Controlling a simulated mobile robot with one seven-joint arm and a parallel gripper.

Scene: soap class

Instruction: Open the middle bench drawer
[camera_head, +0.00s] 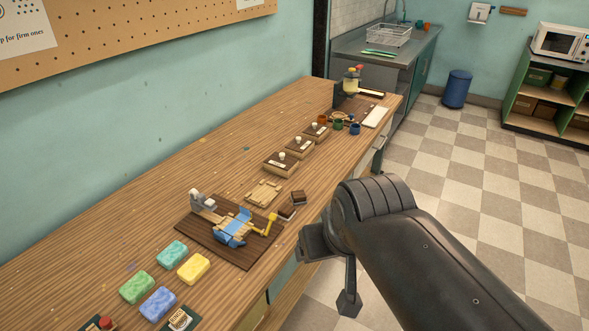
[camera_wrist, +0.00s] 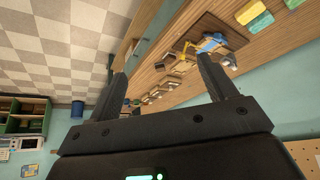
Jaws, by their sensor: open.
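The wooden workbench (camera_head: 130,235) runs diagonally along the wall in the head view. On its front side I see a narrow strip of a teal front (camera_head: 283,279), a yellowish-green front (camera_head: 254,313) nearer to me, and a pale front with a handle (camera_head: 379,151) farther off. I cannot tell for sure which is the middle drawer; my arm hides part of the bench front. My gripper (camera_head: 330,272) is beside the bench's front edge, open and empty. In the wrist view its two fingers (camera_wrist: 162,72) are spread, with a teal bench front (camera_wrist: 158,32) beyond them, seen upside down.
Soaps (camera_head: 194,267), a brown board (camera_head: 250,249) with a blue tool, several small wooden boxes (camera_head: 281,165) and cups stand on the bench. A blue bin (camera_head: 456,90) and a shelf (camera_head: 525,101) stand farther back. The checkered floor (camera_head: 470,195) to the right is clear.

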